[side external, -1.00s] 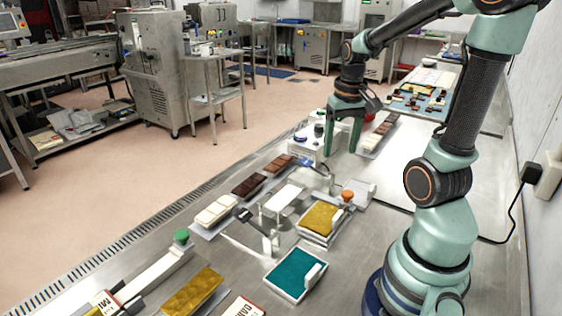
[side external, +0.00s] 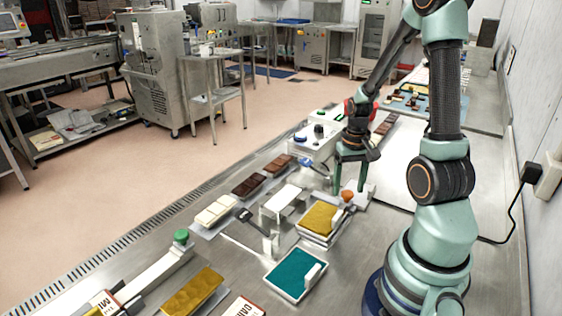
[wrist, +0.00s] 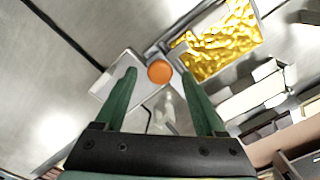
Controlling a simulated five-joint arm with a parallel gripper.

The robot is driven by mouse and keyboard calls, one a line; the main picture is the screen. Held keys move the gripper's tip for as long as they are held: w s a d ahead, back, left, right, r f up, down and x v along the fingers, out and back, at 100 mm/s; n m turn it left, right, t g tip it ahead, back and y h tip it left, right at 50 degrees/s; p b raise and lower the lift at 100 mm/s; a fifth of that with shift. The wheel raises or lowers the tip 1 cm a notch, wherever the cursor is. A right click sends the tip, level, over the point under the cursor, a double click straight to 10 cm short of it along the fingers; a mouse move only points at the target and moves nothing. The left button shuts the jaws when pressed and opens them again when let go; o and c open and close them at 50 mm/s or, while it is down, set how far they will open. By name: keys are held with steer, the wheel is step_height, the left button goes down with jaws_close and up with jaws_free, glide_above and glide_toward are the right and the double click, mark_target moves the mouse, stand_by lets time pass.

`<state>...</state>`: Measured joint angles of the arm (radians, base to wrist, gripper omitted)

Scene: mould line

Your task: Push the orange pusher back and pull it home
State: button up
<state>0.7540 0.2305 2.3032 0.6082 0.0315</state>
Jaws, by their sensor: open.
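The orange pusher knob (side external: 347,196) stands at the back right corner of a tray holding a gold-wrapped block (side external: 319,218). In the wrist view the round orange knob (wrist: 160,72) lies between and just beyond my fingertips, with the gold block (wrist: 222,42) to its upper right. My gripper (side external: 350,190) is open and empty, its green fingers pointing down around or just above the knob. In the wrist view my open gripper (wrist: 160,75) has one finger on each side of the knob. Whether the fingers touch it I cannot tell.
A teal tray (side external: 296,275) lies in front of the gold block. Chocolate bars (side external: 248,187) lie in a row to the left. A green knob (side external: 181,236) on a white rail is at the front left. A white control box (side external: 312,140) stands behind.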

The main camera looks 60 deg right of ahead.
steer(key=shift+f, duration=0.6)
jaws_close()
stand_by(1.1)
